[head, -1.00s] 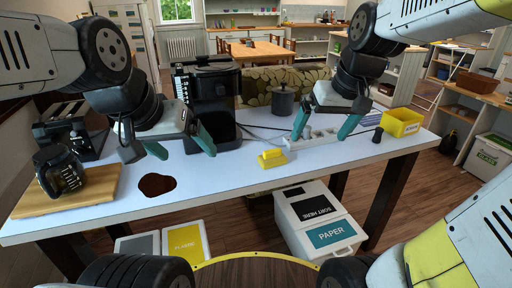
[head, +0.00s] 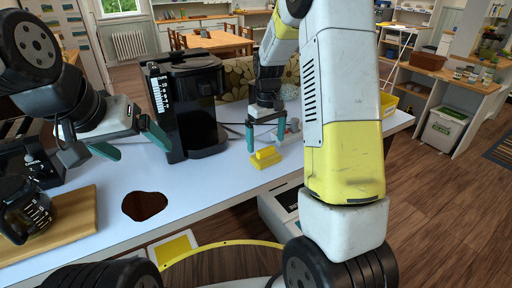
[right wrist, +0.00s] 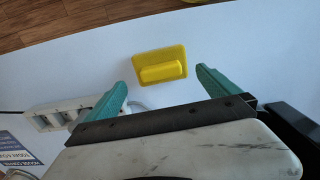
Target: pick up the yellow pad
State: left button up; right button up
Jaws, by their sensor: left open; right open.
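The yellow pad (head: 265,157) lies flat on the white table, with a raised block on its top. It also shows in the right wrist view (right wrist: 160,66), just beyond and between my right fingertips. My right gripper (head: 266,136) is open and empty, pointing down just behind and above the pad; its teal fingers (right wrist: 160,78) are apart and nothing is between them. My left gripper (head: 130,145) is open and empty over the table to the left, in front of the coffee machine and well away from the pad.
A black coffee machine (head: 187,105) stands left of the pad. A white power strip (right wrist: 65,115) lies near my right gripper. A brown spill (head: 144,205), a wooden board (head: 75,222) and a glass pot (head: 25,212) are at the left. A yellow bin (head: 388,103) is at right.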

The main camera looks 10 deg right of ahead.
aim_at(266, 148)
notch_tip(266, 148, down, 5)
jog(key=shift+s+r, duration=0.15)
jog(key=shift+r, duration=0.05)
jog(key=shift+c, duration=0.2)
jog(key=c, duration=1)
jog(key=shift+c, duration=0.3)
jog(key=shift+r, duration=0.1)
jog(key=shift+r, duration=0.4)
jog(key=r, duration=0.3)
jog(key=shift+s, duration=0.3)
jog(key=s+r, duration=0.1)
jog(key=s, duration=1.4)
jog(key=shift+s+d, duration=0.2)
